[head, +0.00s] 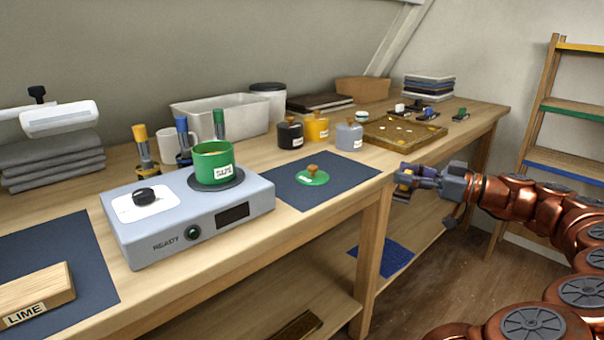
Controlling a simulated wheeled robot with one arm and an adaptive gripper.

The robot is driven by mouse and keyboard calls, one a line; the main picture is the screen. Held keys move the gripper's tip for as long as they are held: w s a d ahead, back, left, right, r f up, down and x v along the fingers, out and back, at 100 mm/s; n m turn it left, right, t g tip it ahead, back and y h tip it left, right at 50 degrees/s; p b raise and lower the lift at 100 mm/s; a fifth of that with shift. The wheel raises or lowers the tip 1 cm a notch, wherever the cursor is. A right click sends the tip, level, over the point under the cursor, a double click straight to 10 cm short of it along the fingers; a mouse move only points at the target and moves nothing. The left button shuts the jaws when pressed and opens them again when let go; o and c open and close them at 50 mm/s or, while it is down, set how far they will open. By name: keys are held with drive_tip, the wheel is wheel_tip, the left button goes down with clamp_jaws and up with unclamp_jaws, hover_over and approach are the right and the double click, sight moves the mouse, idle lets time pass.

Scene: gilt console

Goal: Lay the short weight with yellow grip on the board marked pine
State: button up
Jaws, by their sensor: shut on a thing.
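My gripper (402,186) is at the right, in front of the bench's front edge and clear of the bench top. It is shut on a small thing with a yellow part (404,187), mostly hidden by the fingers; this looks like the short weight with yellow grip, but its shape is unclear. A taller piece with a yellow grip (140,134) stands at the back left, beside ones with blue and green grips. No board marked pine can be made out. A wooden board marked LIME (48,284) lies at the lower left on a dark mat.
A grey hotplate (200,225) bears a green labelled pot (213,161). A green lid (312,177) lies on a dark mat (347,173). Black, yellow and grey jars stand behind it. A wooden tray (386,141) is at the right. A lower shelf holds a blue mat (382,256).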

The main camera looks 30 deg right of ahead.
drive_tip(key=shift+w+d+r+y+p, duration=0.6)
drive_tip(key=shift+w+d+r+p, duration=1.2)
drive_tip(key=shift+d+p, duration=1.05)
drive_tip(key=shift+n+g, duration=0.3)
drive_tip(key=shift+n, duration=0.1)
drive_tip(key=x, duration=1)
drive_tip(key=f+x, duration=0.1)
drive_tip(key=x, duration=0.3)
drive_tip(key=shift+w+a+b, duration=0.1)
drive_tip(key=shift+a+b, duration=0.2)
drive_tip(key=shift+a, duration=0.25)
drive_tip(key=shift+w+a+f, duration=0.1)
drive_tip(key=shift+w+f, duration=0.05)
drive_tip(key=shift+f, duration=0.8)
drive_tip(key=shift+w+a+f, duration=0.15)
drive_tip(key=shift+f, duration=0.75)
drive_tip(key=shift+f+b, duration=0.15)
drive_tip(key=shift+b, duration=0.25)
drive_tip(key=o, duration=1.3)
drive_tip(key=shift+c, duration=0.2)
